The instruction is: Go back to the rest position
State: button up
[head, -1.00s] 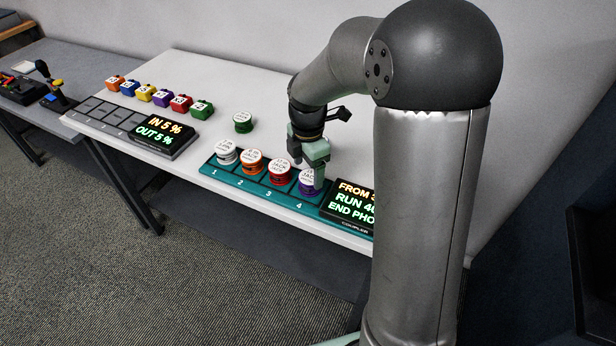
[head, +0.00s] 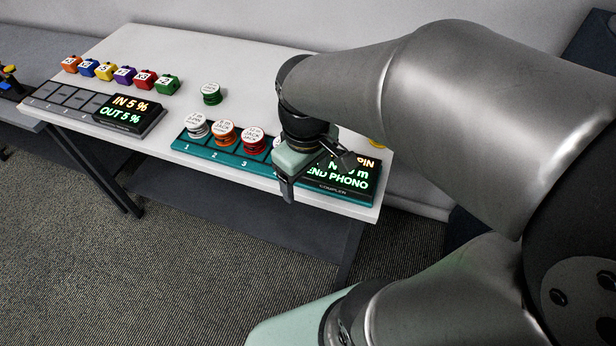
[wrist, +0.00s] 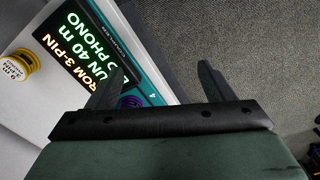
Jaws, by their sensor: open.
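My gripper (head: 287,185) is in front of the teal coupler rack (head: 222,158) at the table's front edge, below my arm in the head view. White, orange and red spools (head: 253,139) stand in slots 1 to 3 of the rack. The purple spool (wrist: 132,101) at slot 4 shows partly in the wrist view, behind the left finger. In the head view my gripper hides most of it.
A lit display (head: 340,178) is at the rack's right end. A green spool (head: 211,93) stands behind the rack. Several coloured blocks (head: 124,75) line the table's left, behind another display (head: 128,108). A yellow spool (wrist: 17,66) is beyond the display. Carpet in front is clear.

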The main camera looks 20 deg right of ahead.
jog(key=s+m, duration=0.1)
jog(key=s+f+m, duration=0.1)
jog(key=s+m, duration=0.1)
jog(key=s+f+m, duration=0.1)
jog(key=s, duration=0.1)
jog(key=shift+m, duration=0.4)
dwell(0.6)
